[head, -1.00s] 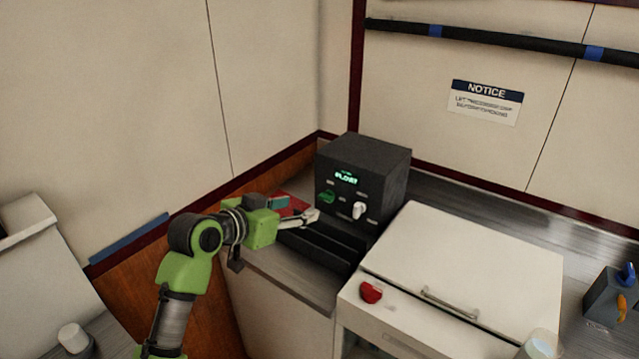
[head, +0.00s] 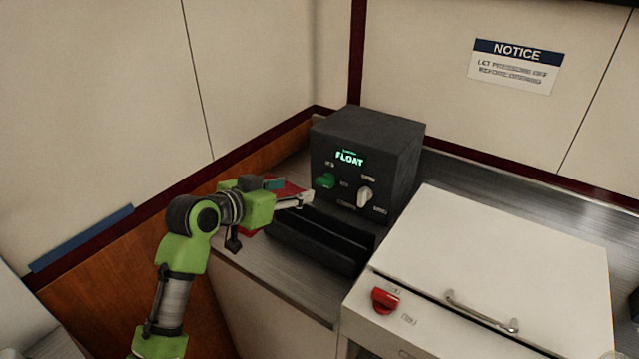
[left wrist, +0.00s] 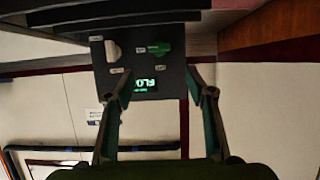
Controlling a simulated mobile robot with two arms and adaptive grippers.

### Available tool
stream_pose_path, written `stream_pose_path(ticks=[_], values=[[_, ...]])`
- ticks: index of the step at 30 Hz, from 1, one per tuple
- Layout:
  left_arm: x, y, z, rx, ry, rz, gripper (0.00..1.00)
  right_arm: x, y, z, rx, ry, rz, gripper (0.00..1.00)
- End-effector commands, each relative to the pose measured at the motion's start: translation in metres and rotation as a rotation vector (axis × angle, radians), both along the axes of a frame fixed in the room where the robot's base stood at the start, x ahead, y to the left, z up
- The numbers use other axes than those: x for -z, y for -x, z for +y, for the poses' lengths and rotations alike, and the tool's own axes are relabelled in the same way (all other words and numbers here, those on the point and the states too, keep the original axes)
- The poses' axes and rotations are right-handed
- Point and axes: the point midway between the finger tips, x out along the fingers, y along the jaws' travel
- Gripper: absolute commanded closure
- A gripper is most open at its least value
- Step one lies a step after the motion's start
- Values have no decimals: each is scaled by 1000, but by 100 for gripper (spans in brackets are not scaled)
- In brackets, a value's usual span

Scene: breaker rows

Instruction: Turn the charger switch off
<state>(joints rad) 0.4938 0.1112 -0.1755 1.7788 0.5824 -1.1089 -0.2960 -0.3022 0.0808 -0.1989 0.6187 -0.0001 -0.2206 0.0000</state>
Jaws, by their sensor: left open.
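The charger is a black box (head: 392,140) in the back corner of the counter, with a lit green display reading FLOAT (head: 349,158). Its front carries a green switch (head: 324,181) at the left and a white knob (head: 364,196) at the right. My left gripper (head: 308,199) is open in front of the panel, a little below the green switch. In the left wrist view, which is upside down, the green switch (left wrist: 158,48) and white knob (left wrist: 113,51) lie beyond the open fingers (left wrist: 160,93). I cannot tell whether a finger touches the panel. My right gripper is not in view.
A black tray (head: 325,236) lies before the charger. A white lidded unit (head: 500,250) with a red knob (head: 384,300) and a metal handle (head: 480,314) stands at the right. A red item (head: 284,188) lies behind my left gripper.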

Motion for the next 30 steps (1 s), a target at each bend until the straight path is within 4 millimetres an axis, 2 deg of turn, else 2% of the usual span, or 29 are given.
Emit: stream_pose_path(ticks=[18, 24, 30], values=[[36, -74, -51, 1, 0, 1, 50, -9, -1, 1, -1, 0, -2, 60], [44, -91, -61, 1, 0, 0, 50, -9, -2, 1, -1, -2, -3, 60], [48, -98, -67, 1, 0, 0, 50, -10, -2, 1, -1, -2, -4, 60]])
